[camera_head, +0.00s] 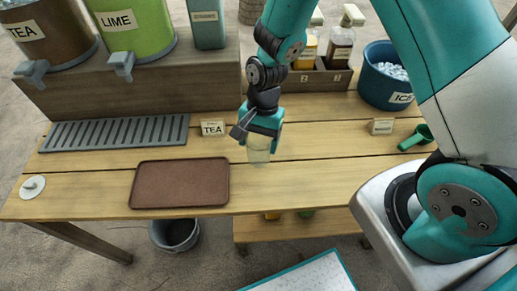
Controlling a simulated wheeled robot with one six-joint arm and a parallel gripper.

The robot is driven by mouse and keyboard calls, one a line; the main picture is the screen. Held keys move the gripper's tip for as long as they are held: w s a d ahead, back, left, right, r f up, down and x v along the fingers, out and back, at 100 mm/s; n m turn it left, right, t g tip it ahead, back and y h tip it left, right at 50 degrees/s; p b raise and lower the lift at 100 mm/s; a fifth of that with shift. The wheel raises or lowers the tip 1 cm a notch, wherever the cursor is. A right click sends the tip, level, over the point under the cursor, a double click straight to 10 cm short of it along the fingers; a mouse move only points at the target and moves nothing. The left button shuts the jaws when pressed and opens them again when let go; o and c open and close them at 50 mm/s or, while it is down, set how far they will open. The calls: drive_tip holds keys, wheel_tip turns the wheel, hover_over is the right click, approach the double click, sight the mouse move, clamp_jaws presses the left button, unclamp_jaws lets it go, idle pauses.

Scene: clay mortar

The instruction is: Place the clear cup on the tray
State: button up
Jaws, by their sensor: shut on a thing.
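The clear cup (259,157) is below my gripper (262,138), over the middle of the table. My gripper is shut on the cup from above and hides its upper part. Whether the cup's bottom touches the table is hard to tell. The brown tray (180,184) lies flat and empty on the table, to the left of the cup and nearer the front edge.
A grey slatted drip tray (115,133) lies at the left, below the tea and lime dispensers (131,27). A blue ice bucket (384,77), a green scoop (416,138) and a small sign (381,126) are at right.

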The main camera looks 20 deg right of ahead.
drive_tip(key=shift+f, duration=2.15)
drive_tip(key=o, duration=0.9)
drive_tip(key=shift+f, duration=0.1)
